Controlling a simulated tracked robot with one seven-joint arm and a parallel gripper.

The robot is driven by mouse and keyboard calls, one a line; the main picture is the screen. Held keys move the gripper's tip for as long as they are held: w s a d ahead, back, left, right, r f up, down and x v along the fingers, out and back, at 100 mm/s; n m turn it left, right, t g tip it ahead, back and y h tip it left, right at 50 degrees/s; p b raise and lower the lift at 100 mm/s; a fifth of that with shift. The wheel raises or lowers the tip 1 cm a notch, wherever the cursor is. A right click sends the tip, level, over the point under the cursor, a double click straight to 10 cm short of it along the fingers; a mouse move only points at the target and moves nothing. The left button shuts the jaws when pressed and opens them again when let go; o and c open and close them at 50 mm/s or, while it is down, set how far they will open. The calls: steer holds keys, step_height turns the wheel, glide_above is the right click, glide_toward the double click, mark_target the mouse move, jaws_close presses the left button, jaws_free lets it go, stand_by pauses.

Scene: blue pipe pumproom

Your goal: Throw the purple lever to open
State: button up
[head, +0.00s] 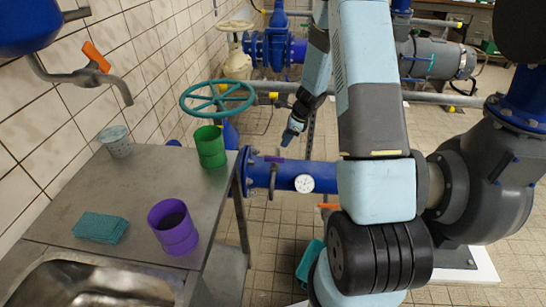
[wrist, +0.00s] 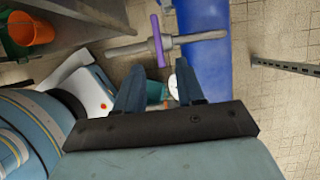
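The purple lever (wrist: 158,40) is a thin bar in the wrist view, crossing a grey shaft (wrist: 130,50) beside the blue pipe (wrist: 203,35). In the head view my gripper (head: 292,131) is above the pipe, pointing down.
A large grey pump (head: 480,180) stands at right.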

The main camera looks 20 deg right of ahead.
mark_target(275, 160)
steer(key=x, duration=1)
steer(key=shift+a+f, duration=0.2)
steer(key=shift+f, duration=0.05)
